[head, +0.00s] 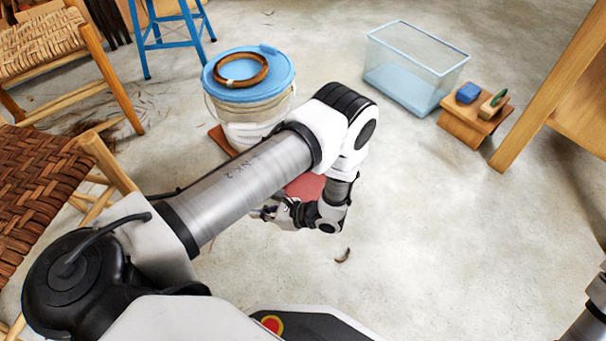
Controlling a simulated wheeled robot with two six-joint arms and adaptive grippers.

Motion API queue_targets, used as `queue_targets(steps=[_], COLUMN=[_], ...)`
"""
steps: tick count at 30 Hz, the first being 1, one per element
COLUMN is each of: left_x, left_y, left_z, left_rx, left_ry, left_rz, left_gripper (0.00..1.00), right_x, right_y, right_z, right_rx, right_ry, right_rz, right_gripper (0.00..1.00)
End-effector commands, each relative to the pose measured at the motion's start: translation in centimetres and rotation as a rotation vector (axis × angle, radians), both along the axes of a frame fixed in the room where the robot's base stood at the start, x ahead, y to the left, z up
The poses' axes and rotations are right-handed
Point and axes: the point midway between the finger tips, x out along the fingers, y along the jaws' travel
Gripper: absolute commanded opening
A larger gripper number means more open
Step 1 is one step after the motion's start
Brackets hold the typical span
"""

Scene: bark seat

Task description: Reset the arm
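My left arm reaches in from the left and bends at the elbow near the middle of the head view. Its gripper (268,211) hangs low below the forearm, its fingers pointing left. The fingers are small and partly hidden, so I cannot tell whether they are open or shut. A reddish flat thing (307,186) shows behind the wrist, partly covered by the arm; I cannot tell whether it touches the gripper. Of my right arm only a piece shows at the lower right edge; its gripper is out of view.
A white bucket (246,132) with a blue lid (272,92) carries a brown ring (240,71). A clear bin (411,70) and small wooden stool (466,125) holding a blue block (468,92) and brush (493,104) stand right. Woven chairs (42,185) crowd left. Central floor is mostly clear.

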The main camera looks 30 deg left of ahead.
Motion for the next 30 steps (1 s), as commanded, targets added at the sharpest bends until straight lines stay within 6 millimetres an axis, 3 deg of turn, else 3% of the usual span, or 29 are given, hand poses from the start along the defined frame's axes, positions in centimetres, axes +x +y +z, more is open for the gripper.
queue_targets(steps=[1,5,9,12,15,26,29,30], left_x=[1.8,6.7,10.8,12.5,13.3,13.9,15.5,16.5], left_y=[-0.7,-3.8,-8.7,-11.9,-13.8,-14.4,-13.5,-12.5], left_z=[-1.7,-5.0,-7.9,-9.2,-9.9,-9.5,-6.7,-4.8], left_rx=[0.000,-0.001,-0.002,-0.001,-0.001,0.003,0.022,0.036], left_ry=[0.001,0.001,-0.001,-0.003,-0.001,-0.006,-0.033,-0.051], left_rz=[-0.122,-0.448,-0.745,-0.895,-0.980,-1.004,-0.989,-0.972], left_gripper=[0.00,0.00,0.00,0.00,0.00,0.00,0.00,0.00], right_x=[0.0,0.0,0.1,0.1,0.1,0.1,0.0,0.0], right_y=[0.0,0.0,0.0,0.0,0.0,0.0,0.0,0.0], right_z=[-0.7,-1.4,-2.1,-2.3,-2.4,-2.2,-0.9,-0.1], right_rx=[0.000,0.000,0.000,0.000,0.000,0.000,0.000,0.000], right_ry=[0.000,-0.001,-0.001,-0.002,-0.002,-0.002,-0.001,-0.001], right_rz=[-0.001,-0.002,-0.002,-0.003,-0.003,-0.003,-0.003,-0.003], right_gripper=[0.40,0.40,0.40,0.40,0.40,0.40,0.40,0.40])
